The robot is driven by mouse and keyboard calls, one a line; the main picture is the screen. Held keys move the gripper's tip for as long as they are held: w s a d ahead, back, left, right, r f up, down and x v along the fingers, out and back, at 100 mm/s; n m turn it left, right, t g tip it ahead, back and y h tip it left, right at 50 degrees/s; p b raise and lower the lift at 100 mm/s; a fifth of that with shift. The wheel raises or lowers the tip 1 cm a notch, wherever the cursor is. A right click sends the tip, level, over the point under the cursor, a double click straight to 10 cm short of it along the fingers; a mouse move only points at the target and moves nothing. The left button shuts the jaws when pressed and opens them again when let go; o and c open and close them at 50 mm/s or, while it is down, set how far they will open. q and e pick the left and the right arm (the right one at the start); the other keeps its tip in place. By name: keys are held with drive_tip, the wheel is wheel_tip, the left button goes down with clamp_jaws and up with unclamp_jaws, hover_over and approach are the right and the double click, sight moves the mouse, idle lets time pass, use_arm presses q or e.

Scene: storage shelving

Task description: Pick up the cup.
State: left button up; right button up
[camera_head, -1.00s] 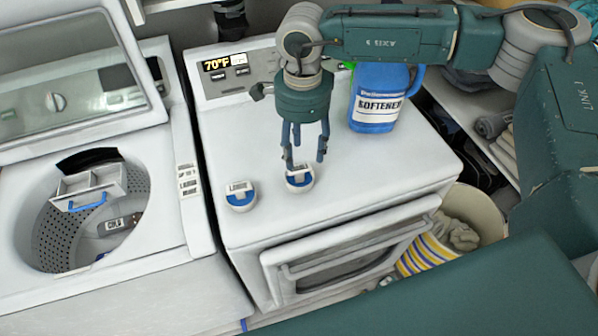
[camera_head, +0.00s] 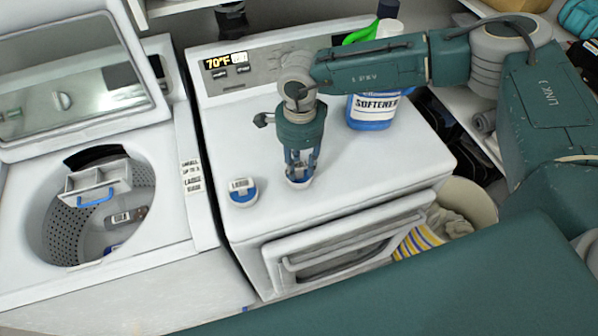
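One cup (camera_head: 243,192) stands free to the left. My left gripper is not in view.
A blue softener jug (camera_head: 371,112) stands behind my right arm. An open washer (camera_head: 150,218) with things in its drum is at left. The dryer's front door (camera_head: 350,240) hangs ajar. A basket (camera_head: 472,203) with cloth stands right of it. The dryer's front right top is clear.

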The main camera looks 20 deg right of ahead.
sight(300, 167)
drive_tip(key=c, duration=0.3)
drive_tip(key=shift+r, duration=0.15)
drive_tip(key=shift+w+r+b, duration=0.1)
drive_tip(key=shift+r+b, duration=0.35)
drive_tip(key=shift+r, duration=0.2)
wheel_tip(300, 167, up, 18)
drive_tip(key=b, duration=0.6)
drive_tip(key=shift+r, duration=0.25)
